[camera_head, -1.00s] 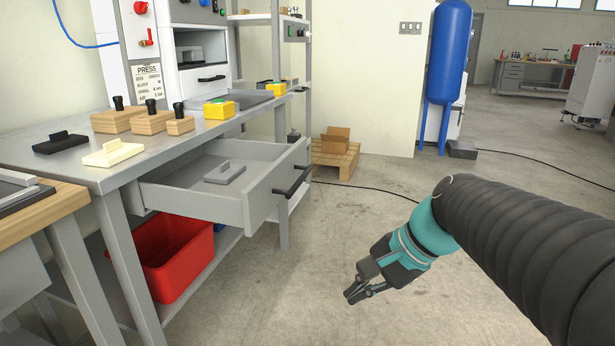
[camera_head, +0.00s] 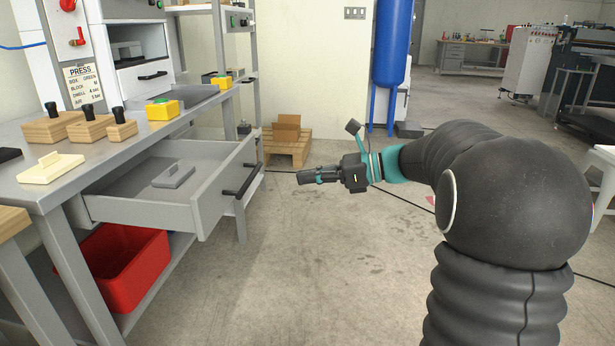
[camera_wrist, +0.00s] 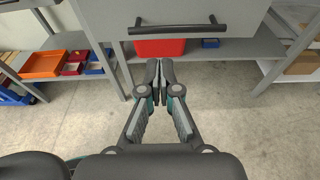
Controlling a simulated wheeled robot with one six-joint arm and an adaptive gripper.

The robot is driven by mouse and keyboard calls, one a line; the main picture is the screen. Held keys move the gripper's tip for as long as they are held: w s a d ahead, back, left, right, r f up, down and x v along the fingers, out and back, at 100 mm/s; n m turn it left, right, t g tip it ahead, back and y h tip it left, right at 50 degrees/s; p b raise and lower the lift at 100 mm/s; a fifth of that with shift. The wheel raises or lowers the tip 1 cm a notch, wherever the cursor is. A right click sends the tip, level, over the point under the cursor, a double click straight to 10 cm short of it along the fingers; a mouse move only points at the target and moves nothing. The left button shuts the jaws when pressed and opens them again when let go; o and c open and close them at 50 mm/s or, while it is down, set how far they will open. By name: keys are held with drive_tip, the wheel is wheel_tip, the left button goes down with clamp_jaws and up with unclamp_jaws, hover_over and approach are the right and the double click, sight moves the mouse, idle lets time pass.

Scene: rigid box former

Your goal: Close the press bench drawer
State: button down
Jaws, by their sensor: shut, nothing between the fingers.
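A red bin (camera_head: 125,265) sits on the shelf below the drawer. Wooden blocks and a cream block (camera_head: 50,168) stand on the bench top (camera_head: 110,152). A pallet with a cardboard box (camera_head: 287,145) is behind. Floor in front of the drawer is clear.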

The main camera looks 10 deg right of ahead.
drive_tip(key=x, duration=1.1)
drive_tip(key=shift+w+r, duration=0.1)
